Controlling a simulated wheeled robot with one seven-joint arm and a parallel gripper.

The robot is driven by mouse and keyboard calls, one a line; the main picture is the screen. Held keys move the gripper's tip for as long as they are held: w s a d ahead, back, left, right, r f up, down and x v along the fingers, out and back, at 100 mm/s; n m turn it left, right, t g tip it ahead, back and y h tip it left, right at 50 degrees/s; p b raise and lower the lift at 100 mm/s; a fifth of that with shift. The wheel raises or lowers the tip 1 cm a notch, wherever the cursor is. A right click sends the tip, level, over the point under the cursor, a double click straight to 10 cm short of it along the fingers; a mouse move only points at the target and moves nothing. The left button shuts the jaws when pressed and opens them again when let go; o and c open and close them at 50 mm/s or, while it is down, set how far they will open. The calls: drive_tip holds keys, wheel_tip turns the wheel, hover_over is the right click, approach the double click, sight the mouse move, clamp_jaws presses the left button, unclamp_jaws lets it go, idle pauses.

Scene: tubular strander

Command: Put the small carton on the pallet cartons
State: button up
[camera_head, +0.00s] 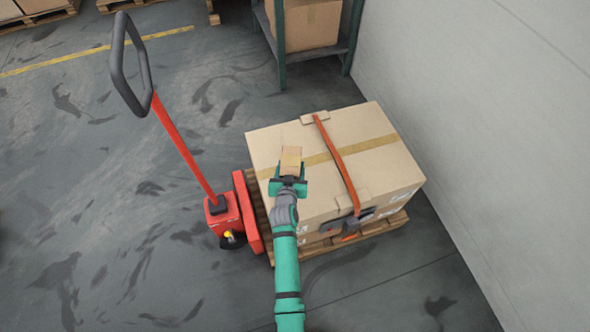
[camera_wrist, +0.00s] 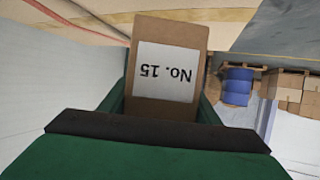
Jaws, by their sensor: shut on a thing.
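My gripper (camera_head: 289,178) is shut on the small carton (camera_head: 291,157), a little brown box. In the wrist view the small carton (camera_wrist: 168,65) shows a white label reading "No. 15", upside down, between the green fingers. The pallet cartons (camera_head: 367,130) form a large brown block with tan tape and an orange strap, on a wooden pallet (camera_head: 372,233). In the head view my gripper and the small carton overlap the left part of the cartons' top. Whether the small carton touches that top or is above it, I cannot tell.
A red pallet jack (camera_head: 226,218) with a tall handle stands at the pallet's left. A pale wall (camera_head: 480,110) rises close on the right. A green shelf frame (camera_head: 281,50) holding a carton (camera_head: 306,24) is behind. The floor at left is open.

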drive_tip(key=w+f, duration=0.1)
drive_tip(key=f, duration=0.1)
drive_tip(key=w+d+f, duration=0.1)
drive_tip(key=w+f, duration=0.1)
drive_tip(key=shift+w+d+f, duration=0.1)
drive_tip(key=shift+w+f, duration=0.15)
drive_tip(key=shift+s+f, duration=0.1)
drive_tip(key=shift+f, duration=1.35)
drive_tip(key=shift+f, duration=0.15)
drive_tip(key=o, duration=1.4)
drive_tip(key=shift+o, duration=0.2)
